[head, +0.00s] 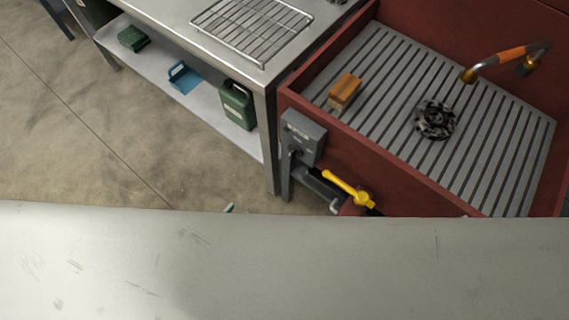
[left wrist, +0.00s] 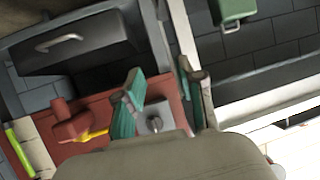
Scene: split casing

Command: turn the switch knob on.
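A grey switch box (head: 303,136) is fixed to the front left corner of the red wash basin (head: 345,165). A small dark part shows at its lower edge; I cannot tell the knob's setting. In the left wrist view, a grey plate with a rounded metal knob (left wrist: 155,122) shows low between the fingers of my left gripper (left wrist: 160,68). These teal fingers are spread apart with nothing between the tips. My right gripper is not in view.
A yellow lever (head: 347,187) sits just right of and below the box. Left of it stands a metal table with a wire rack (head: 252,28) and a lower shelf holding a green canister (head: 237,104). A pale surface fills the head view's bottom. Floor at left is clear.

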